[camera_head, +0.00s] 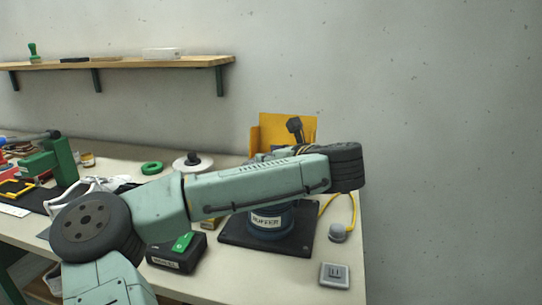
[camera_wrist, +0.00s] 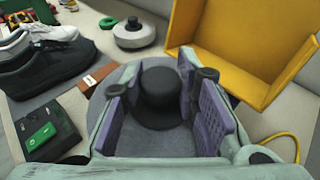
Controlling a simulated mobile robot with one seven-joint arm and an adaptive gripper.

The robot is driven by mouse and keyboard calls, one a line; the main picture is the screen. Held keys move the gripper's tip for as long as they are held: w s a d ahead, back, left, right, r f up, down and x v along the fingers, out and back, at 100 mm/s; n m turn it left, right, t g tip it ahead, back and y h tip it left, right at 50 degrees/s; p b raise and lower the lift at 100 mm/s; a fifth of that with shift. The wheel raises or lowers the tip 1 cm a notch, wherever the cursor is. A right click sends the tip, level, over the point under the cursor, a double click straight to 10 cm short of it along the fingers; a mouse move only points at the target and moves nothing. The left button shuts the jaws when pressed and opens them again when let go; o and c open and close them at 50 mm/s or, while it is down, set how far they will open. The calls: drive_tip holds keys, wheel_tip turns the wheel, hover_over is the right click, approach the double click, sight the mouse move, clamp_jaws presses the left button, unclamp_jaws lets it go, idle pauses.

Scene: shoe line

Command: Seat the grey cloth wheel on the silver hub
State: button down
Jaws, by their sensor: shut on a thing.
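The grey cloth wheel (camera_wrist: 160,143) lies below my gripper in the wrist view, as a wide grey disc with a black knob on top. My gripper (camera_wrist: 160,92) is shut on this knob, with a purple-padded finger on each side. The silver hub is not visible; the wheel and my arm cover that area. In the head view the buffer machine (camera_head: 266,221) stands on a dark base plate under my arm. My arm hides the gripper and wheel there. I cannot tell whether the wheel touches the hub.
A yellow guard (camera_wrist: 235,45) stands close behind and right of the wheel. A white disc with a dark knob (camera_wrist: 133,34) lies farther back. A yellow cable (camera_wrist: 285,137) runs at right.

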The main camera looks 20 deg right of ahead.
drive_tip(key=shift+f, duration=0.1)
drive_tip(key=c, duration=1.5)
unclamp_jaws()
drive_tip(key=shift+c, duration=0.2)
drive_tip(key=shift+p+v, duration=0.5)
drive_tip(key=shift+v, duration=5.05)
